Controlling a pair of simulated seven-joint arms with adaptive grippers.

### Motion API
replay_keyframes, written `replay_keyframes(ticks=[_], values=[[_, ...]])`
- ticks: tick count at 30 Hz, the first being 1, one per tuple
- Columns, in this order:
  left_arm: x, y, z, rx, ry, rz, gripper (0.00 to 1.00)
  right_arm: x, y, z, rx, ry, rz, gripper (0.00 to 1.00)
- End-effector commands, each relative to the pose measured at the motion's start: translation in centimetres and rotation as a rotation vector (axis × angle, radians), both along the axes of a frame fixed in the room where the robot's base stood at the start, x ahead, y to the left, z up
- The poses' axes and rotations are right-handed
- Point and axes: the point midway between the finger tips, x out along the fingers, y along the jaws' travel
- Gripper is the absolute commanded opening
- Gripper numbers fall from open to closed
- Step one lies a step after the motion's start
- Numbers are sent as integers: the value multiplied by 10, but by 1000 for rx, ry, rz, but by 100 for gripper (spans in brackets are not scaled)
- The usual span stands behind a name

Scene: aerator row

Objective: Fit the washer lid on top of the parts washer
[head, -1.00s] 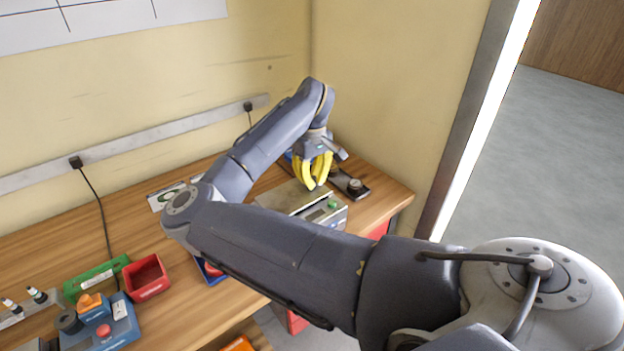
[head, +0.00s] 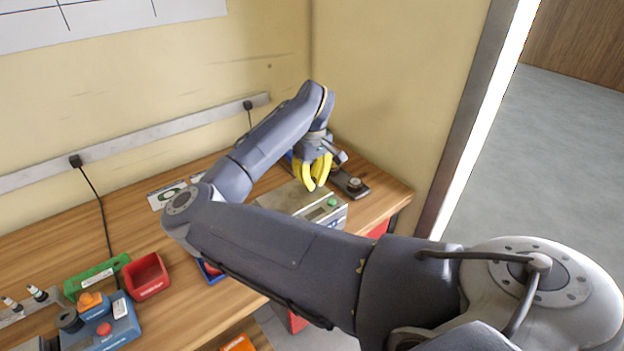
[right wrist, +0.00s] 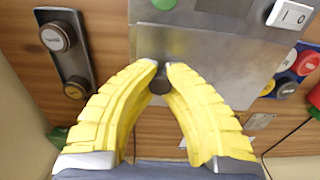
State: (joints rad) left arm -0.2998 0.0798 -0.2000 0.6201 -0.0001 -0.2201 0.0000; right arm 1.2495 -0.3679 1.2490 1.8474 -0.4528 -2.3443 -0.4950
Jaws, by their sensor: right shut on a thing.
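The parts washer (head: 336,214) is a grey box with a green button, at the right end of the bench. The washer lid (right wrist: 225,70) looks like the flat metal plate above its body; a dark knob stands near one corner. My right gripper (head: 314,186) has yellow fingers and points down over the washer's far right part. In the right wrist view the fingertips (right wrist: 159,77) are shut on the dark knob. I cannot tell whether the plate touches the washer all round. My left gripper is not in view.
A dark strip with knobs (right wrist: 66,48) lies close beside the washer. Walls close in the bench's back and right. Bare wood shows mid-bench.

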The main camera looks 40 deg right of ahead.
Motion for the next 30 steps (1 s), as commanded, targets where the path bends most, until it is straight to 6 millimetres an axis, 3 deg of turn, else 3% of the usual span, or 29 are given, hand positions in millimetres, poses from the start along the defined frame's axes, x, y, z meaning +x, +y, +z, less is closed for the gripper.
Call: replay_keyframes(ticks=[14, 15, 21, 30], values=[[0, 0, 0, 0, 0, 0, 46, 0, 0, -3, 0, 1, 1, 0], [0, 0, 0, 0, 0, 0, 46, 0, 0, -3, 0, 1, 1, 9], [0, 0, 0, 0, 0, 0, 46, 0, 0, -3, 0, 1, 1, 33], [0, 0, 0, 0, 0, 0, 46, 0, 0, -1, 0, 0, 1, 34]])
